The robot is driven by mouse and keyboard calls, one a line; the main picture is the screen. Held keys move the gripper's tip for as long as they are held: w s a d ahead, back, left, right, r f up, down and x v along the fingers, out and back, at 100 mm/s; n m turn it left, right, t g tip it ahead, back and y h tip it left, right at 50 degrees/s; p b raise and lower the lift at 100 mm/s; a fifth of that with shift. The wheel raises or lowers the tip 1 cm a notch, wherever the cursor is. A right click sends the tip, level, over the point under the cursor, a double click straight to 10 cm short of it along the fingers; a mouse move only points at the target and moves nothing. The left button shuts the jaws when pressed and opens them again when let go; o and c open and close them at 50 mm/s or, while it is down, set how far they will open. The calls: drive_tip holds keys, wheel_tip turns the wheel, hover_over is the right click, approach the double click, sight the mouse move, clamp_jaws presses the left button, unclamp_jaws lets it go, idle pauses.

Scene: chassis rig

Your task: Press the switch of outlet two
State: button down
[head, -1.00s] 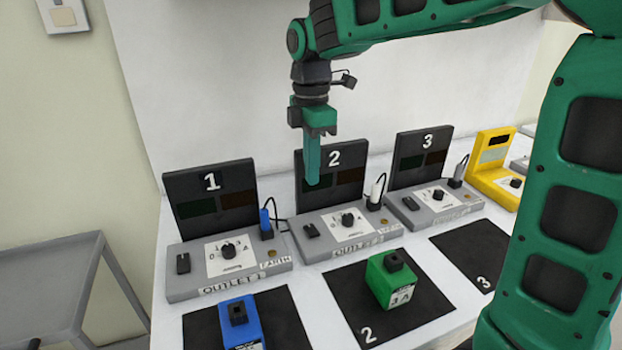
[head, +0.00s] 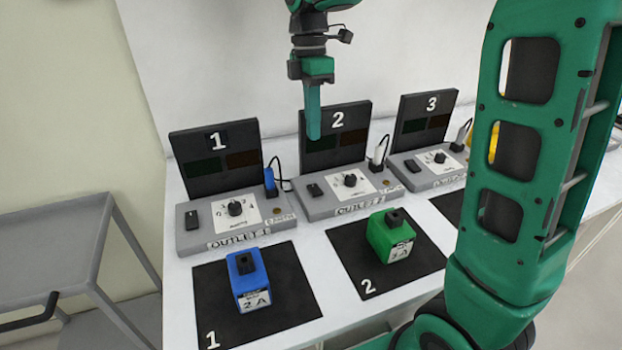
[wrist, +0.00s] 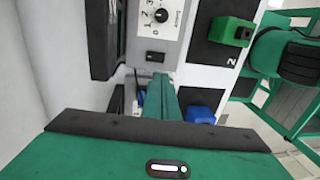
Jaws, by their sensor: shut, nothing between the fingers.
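Outlet two (head: 352,203) is a grey box with a dial, a label and a black panel (head: 340,120) marked 2 behind it. Its black rocker switch (head: 315,190) is at the left end of the top and is not covered. My gripper (head: 313,132) points down with its green fingers shut and empty. In the head view the fingertips overlap the left part of panel 2, above the switch and apart from it. In the wrist view the switch (wrist: 154,57) shows just beyond the shut fingers (wrist: 163,82), beside the dial.
Outlet one (head: 268,238) stands to the left and outlet three (head: 425,172) to the right. A blue block (head: 248,276) and a green block (head: 390,237) sit on black mats in front. A grey cart (head: 70,245) is at the left.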

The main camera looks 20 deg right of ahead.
sight(316, 191)
drive_tip(key=f, duration=0.4)
drive_tip(key=s+f, duration=0.1)
drive_tip(key=f, duration=0.4)
drive_tip(key=s+f, duration=0.1)
drive_tip(key=f, duration=0.4)
